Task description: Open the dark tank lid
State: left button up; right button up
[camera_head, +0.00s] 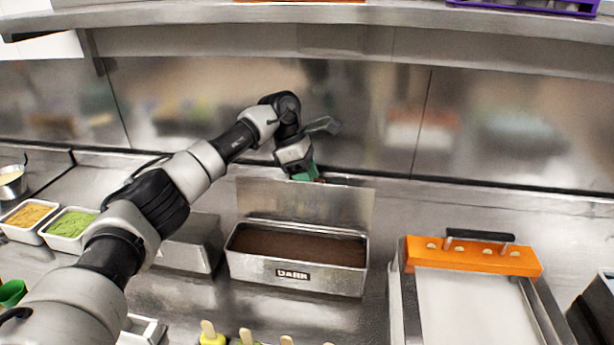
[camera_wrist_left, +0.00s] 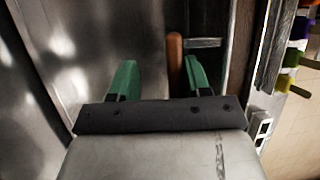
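The dark tank (camera_head: 297,274) is a metal box labelled DARK in the middle of the counter, with brown contents showing through its open top. Its metal lid (camera_head: 270,205) stands raised behind the tank. My left gripper (camera_head: 308,175) is at the lid's upper edge, pointing down. In the left wrist view its green fingers (camera_wrist_left: 160,78) are apart. A brown bar (camera_wrist_left: 175,60), apparently the lid handle, shows between them, nearer the right finger. Whether it touches a finger is unclear. My right gripper is not in view.
A closed metal tank (camera_head: 190,245) stands left of the dark tank. Trays of green (camera_head: 70,225) and tan (camera_head: 30,215) toppings lie farther left. An orange-edged mould (camera_head: 475,256) with a black handle is at right. A wall and overhead shelf (camera_head: 330,15) bound the back.

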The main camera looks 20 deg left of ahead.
pick_arm(q)
jog(key=shift+a, duration=0.2)
jog(key=shift+r, duration=0.1)
jog(key=b+v, duration=0.1)
jog(key=v, duration=0.9)
jog(key=shift+r+b, duration=0.3)
jog(key=shift+b, duration=0.05)
